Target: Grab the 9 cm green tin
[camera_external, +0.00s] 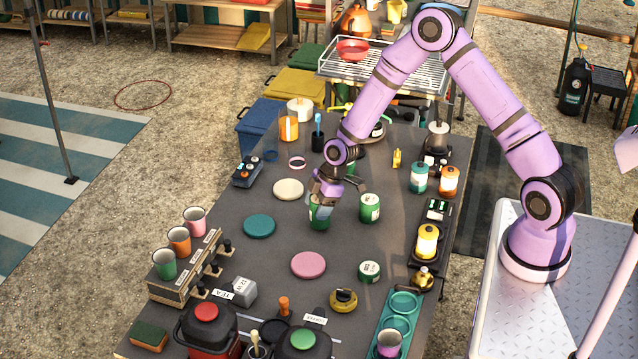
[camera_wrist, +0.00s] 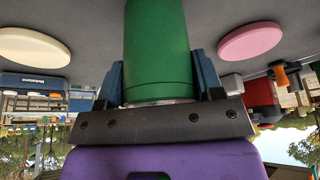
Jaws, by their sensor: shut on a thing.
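My gripper (camera_external: 321,200) points down over the middle of the dark table and is shut on a green tin (camera_external: 319,217). In the wrist view the same tin (camera_wrist: 158,50) stands as a plain green cylinder between the two blue-grey fingers of my gripper (camera_wrist: 158,82), which touch its sides. I cannot tell whether its base touches the table. A second green tin with a pale label (camera_external: 369,208) stands upright just to the right, apart from the held one. A shorter green tin (camera_external: 369,271) stands nearer the front. No sizes can be read.
Flat discs lie around: teal (camera_external: 259,226), cream (camera_external: 288,190) and pink (camera_external: 308,265). A cup rack (camera_external: 180,287) stands at the left, a teal tray (camera_external: 385,322) at the front right. Lanterns and jars line the right edge. The table between the discs is clear.

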